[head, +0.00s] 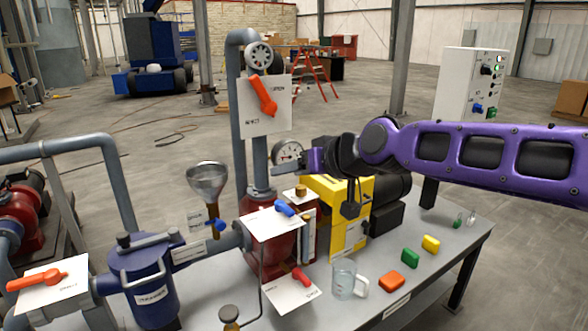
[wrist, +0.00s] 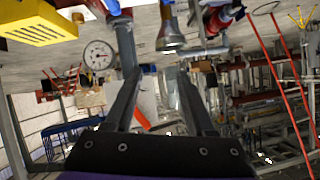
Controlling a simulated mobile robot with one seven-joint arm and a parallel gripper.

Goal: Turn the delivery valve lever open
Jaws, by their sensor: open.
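An orange lever (head: 263,95) on a white plate (head: 254,118) sits on the upright grey pipe below a round handwheel, and I take it for the delivery valve lever. It is tilted, upper end to the left. The plate's lettering is too small to read surely. In the wrist view, the gripper's fingers (wrist: 155,75) stand apart. An orange piece (wrist: 141,117), probably this lever, shows between them, partly hidden by a finger. They do not visibly touch it.
Other levers are orange at left (head: 37,281), blue (head: 285,208) and red (head: 301,277). A funnel (head: 207,180), yellow box (head: 340,215) and glass beaker (head: 343,278) stand nearby. Air right of the upper plate is free.

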